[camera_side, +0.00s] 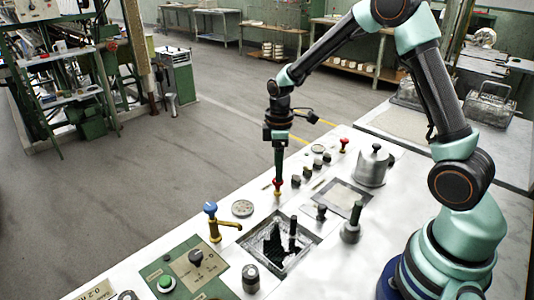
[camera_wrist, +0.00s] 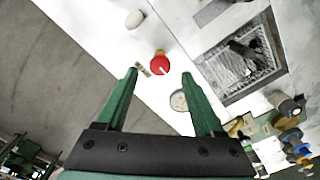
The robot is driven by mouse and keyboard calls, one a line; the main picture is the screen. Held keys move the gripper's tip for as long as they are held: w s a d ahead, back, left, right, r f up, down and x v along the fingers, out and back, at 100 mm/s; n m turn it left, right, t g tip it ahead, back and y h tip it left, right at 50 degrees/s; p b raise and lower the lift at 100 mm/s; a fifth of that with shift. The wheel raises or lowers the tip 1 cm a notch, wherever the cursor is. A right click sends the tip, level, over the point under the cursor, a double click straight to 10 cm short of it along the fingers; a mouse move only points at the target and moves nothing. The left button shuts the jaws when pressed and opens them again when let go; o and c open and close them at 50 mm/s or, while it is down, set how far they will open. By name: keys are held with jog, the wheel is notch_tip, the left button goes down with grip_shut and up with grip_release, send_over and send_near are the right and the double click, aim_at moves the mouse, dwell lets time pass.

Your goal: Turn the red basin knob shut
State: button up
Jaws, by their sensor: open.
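A red knob (camera_side: 277,184) on a small brass base stands on the white worktop, directly under my gripper (camera_side: 278,174). In the wrist view the red knob (camera_wrist: 159,65) is round with a pale line on its top. It shows just ahead of the gap between my two green fingertips (camera_wrist: 160,75). My gripper is open, one finger on each side of that gap. Whether the fingers touch the knob I cannot tell. A second red knob (camera_side: 343,143) stands farther back on the worktop.
A blue-knobbed brass tap (camera_side: 211,209) stands left of a sunken basin (camera_side: 313,238) with dark upright things in it. A round disc (camera_side: 242,208) lies near the knob. A metal pot (camera_side: 374,168) and a black-handled piece (camera_side: 352,225) stand to the right.

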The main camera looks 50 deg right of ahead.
jog(key=shift+f, duration=1.8)
grip_shut()
